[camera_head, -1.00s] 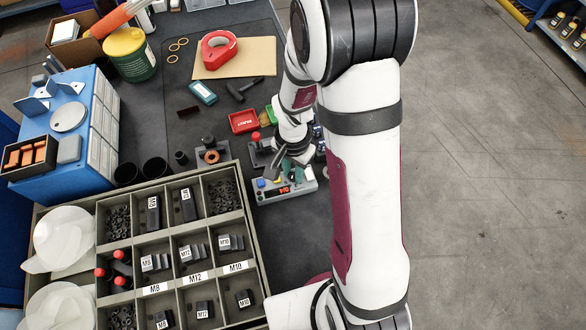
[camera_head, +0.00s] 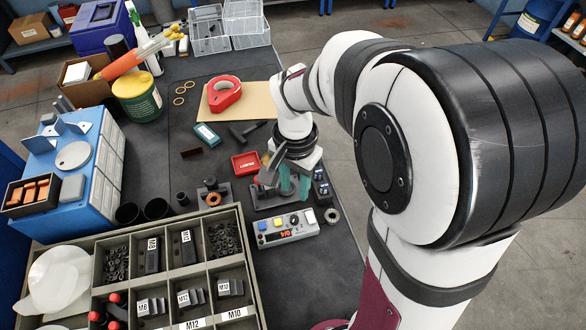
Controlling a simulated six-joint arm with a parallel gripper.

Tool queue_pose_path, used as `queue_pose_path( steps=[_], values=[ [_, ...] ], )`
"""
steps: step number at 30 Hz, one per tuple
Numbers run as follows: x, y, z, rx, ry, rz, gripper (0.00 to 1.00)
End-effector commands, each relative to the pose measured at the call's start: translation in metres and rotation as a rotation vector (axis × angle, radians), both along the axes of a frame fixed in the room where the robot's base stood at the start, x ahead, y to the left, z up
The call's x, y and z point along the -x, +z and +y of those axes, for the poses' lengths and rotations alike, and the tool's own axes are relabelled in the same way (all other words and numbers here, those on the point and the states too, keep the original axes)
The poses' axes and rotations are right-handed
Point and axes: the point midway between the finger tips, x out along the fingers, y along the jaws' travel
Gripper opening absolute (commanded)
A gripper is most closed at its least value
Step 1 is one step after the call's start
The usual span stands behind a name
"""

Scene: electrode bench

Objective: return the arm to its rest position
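My arm comes in from the lower right and bends over at a large white and black joint that fills the right of the picture. My gripper (camera_head: 294,184) hangs below the wrist, pointing down over the right part of the dark bench. Its two teal fingers stand apart with a gap between them, and I see nothing held. It is above and behind the grey control box (camera_head: 288,229) with coloured buttons and a lit display. A dark grey fixture (camera_head: 268,198) is partly hidden behind the gripper. Whether the fingers touch it I cannot tell.
A divided parts tray (camera_head: 245,262) fills the bench front. A blue drawer cabinet (camera_head: 100,185) and a green tub (camera_head: 140,98) stand left. A red tape roll (camera_head: 224,93), red bin (camera_head: 245,163) and grey ring (camera_head: 332,215) lie around the arm. Open floor is at right.

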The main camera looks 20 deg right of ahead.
Motion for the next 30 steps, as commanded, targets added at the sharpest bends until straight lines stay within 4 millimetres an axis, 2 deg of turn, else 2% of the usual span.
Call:
queue_pose_path(
  steps=[3, 6, 20, 23, 25, 27, 30],
  values=[
    [-0.001, 0.020, 0.000, 0.000, 0.000, -0.003, 0.39],
    [0.000, 0.028, 0.000, -0.001, 0.000, 0.001, 0.39],
    [0.005, 0.032, 0.001, -0.004, 0.007, 0.000, 0.39],
    [0.046, 0.049, 0.008, -0.034, 0.082, -0.001, 0.39],
    [0.090, 0.059, 0.016, -0.070, 0.169, -0.002, 0.39],
    [0.130, 0.061, 0.024, -0.105, 0.253, -0.003, 0.39],
    [0.169, 0.058, 0.033, -0.144, 0.340, -0.007, 0.40]
  ],
)
